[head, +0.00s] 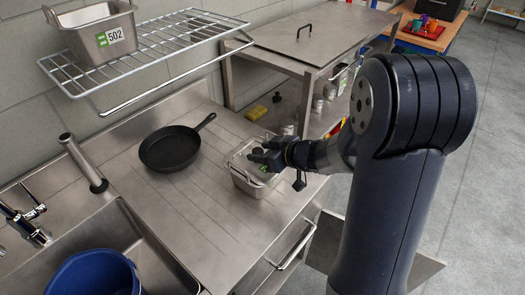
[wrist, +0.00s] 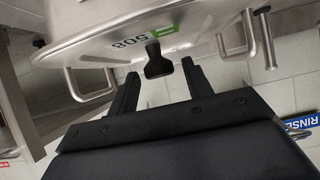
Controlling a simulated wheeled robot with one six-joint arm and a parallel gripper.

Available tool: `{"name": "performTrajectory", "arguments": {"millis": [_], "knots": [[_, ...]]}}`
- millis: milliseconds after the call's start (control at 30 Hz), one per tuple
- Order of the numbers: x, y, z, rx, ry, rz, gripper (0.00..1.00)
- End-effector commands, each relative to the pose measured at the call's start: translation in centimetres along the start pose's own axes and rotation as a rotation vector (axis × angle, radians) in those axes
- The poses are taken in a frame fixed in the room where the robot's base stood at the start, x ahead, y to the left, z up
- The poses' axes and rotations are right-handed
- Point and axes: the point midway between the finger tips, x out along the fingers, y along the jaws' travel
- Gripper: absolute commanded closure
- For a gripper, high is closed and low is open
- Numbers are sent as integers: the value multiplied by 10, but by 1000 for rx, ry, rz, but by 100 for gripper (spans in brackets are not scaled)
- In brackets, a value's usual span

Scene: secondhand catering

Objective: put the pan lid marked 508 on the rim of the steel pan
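The steel pan (head: 250,186) stands on the steel draining board. The pan lid marked 508 (wrist: 105,42) lies over its top; a corner of the lid (head: 238,158) shows beside my gripper in the head view. The lid has a black knob (wrist: 158,64) and a green-and-white 508 label, upside down in the wrist view. My gripper (wrist: 160,73) is open, with one finger on each side of the knob and a gap on both sides. In the head view my gripper (head: 268,156) is over the lid and hides part of it. I cannot tell whether the lid sits evenly on the rim.
A black skillet (head: 170,149) lies left of the pan. A steel container marked 502 (head: 100,38) stands on a wire rack (head: 165,45) above. A sink with a tap (head: 27,222) and a blue bucket (head: 92,276) are at lower left. The board in front is clear.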

Motion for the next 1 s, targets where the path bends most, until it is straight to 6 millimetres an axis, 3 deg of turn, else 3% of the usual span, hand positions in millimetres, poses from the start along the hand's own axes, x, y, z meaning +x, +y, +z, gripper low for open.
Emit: {"name": "performTrajectory", "arguments": {"millis": [367, 467, 800, 1000], "knots": [[-4, 0, -4, -1, 0, 1, 48], [-18, 1, -5, 0, 3, 3, 48], [-90, 1, -5, -1, 2, 5, 48], [-115, 1, -4, 0, 1, 3, 48]]}}
